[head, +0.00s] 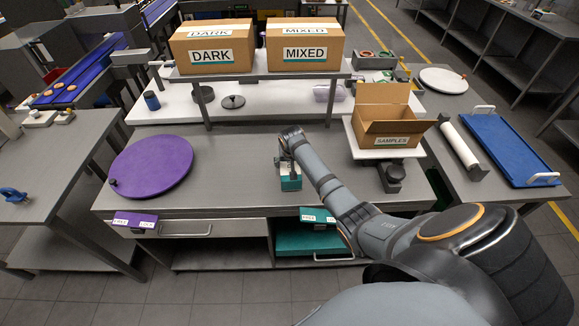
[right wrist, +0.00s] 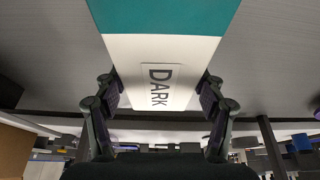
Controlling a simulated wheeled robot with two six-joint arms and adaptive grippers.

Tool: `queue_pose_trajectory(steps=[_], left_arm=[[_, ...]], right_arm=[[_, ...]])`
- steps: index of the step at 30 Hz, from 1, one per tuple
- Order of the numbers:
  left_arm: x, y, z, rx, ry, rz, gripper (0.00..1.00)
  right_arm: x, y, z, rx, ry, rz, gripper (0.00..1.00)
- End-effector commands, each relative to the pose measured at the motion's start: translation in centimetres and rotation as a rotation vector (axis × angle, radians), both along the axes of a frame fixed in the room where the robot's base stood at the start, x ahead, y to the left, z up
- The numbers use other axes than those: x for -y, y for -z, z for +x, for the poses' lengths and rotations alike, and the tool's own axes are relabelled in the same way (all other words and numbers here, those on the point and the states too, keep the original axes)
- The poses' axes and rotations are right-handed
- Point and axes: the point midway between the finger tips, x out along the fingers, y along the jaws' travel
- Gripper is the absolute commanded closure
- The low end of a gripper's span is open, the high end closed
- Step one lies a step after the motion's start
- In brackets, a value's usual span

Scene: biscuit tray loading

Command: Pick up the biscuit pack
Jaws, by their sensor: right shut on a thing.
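The biscuit pack (head: 290,183) is a teal and white block at the middle of the grey table (head: 235,200) in the head view. In the right wrist view the pack (right wrist: 160,50) shows a teal end and a white part with the label DARK. My right gripper (right wrist: 160,95) is shut on the white part, one finger on each side. In the head view my right gripper (head: 287,168) is at the pack, partly hidden by my wrist. I cannot tell whether the pack touches the table. My left gripper is not in view.
A purple round disc (head: 150,166) lies at the table's left. An open SAMPLES carton (head: 390,115) stands on a white platform at the right. Cartons marked DARK (head: 211,56) and MIXED (head: 305,53) stand on a raised shelf behind. A teal drawer (head: 310,240) is below the front edge.

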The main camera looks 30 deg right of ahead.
Motion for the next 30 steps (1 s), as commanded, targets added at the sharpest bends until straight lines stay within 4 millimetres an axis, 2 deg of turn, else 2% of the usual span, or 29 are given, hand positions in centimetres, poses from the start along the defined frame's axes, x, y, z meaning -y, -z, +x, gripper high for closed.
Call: queue_pose_trajectory(steps=[4, 11, 15, 18, 24, 30], left_arm=[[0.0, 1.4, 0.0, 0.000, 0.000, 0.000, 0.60], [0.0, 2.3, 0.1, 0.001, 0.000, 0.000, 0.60], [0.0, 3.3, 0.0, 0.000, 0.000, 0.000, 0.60], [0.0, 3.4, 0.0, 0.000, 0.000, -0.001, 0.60], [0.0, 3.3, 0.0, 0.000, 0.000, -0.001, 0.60], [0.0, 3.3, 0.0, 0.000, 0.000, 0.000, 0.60]], right_arm=[[0.2, -2.6, -0.2, 0.007, 0.000, -0.005, 0.67], [0.6, -8.4, -5.5, 0.003, -0.003, -0.011, 0.67], [1.0, -10.0, -9.9, -0.002, -0.005, -0.015, 0.67], [1.1, -11.1, -11.8, -0.003, -0.003, -0.011, 0.67], [1.2, -12.0, -13.5, 0.000, 0.000, -0.005, 0.67], [1.0, -12.2, -14.0, 0.001, 0.000, 0.000, 0.67]])
